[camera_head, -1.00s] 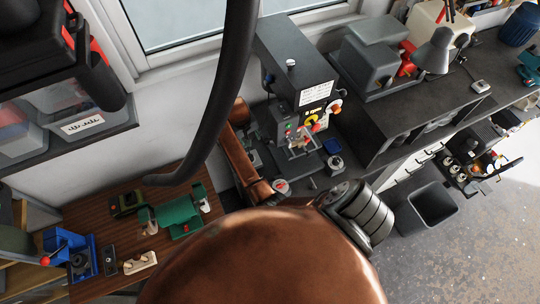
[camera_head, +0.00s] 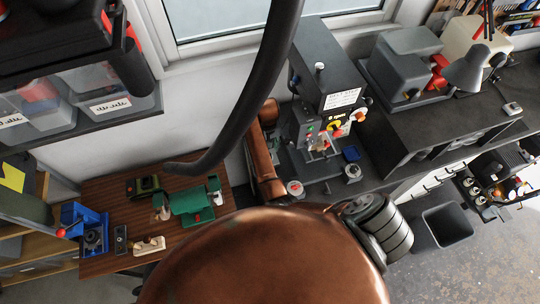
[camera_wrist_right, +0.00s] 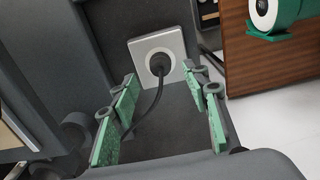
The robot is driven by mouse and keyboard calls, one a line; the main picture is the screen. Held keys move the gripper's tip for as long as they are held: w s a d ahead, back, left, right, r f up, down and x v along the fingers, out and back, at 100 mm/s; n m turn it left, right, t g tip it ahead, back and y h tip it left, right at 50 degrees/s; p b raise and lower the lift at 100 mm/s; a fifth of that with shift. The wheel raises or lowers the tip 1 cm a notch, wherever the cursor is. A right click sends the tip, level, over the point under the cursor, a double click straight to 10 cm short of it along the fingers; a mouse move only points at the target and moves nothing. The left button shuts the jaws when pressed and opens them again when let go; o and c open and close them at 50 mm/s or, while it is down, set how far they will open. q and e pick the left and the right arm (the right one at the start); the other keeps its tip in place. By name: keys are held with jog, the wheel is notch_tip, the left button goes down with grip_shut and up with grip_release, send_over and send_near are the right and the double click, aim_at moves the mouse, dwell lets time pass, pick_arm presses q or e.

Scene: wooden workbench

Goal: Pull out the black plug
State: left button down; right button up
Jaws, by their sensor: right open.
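The black plug (camera_wrist_right: 159,64) sits in a pale square socket plate (camera_wrist_right: 144,48) in the right wrist view. Its dark cable (camera_wrist_right: 151,103) hangs down from it and curves to the lower left. My right gripper (camera_wrist_right: 160,76) is open, with its green-padded fingers on either side of the plug and cable in the picture. I see no contact with the plug, and the remaining distance is hard to judge. The plug does not show clearly in the head view. My left gripper is not in view.
A wooden bench (camera_head: 100,194) with a green vise (camera_head: 193,201) and a blue tool (camera_head: 84,229) stands at left. A dark drill-like machine (camera_head: 326,75) stands behind my arm. A dark bin (camera_head: 447,226) is on the floor at right.

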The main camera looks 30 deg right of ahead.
jog(key=shift+f, duration=2.6)
jog(key=shift+c, duration=0.2)
grip_shut()
jog(key=shift+r, duration=0.15)
jog(key=shift+r, duration=2.9)
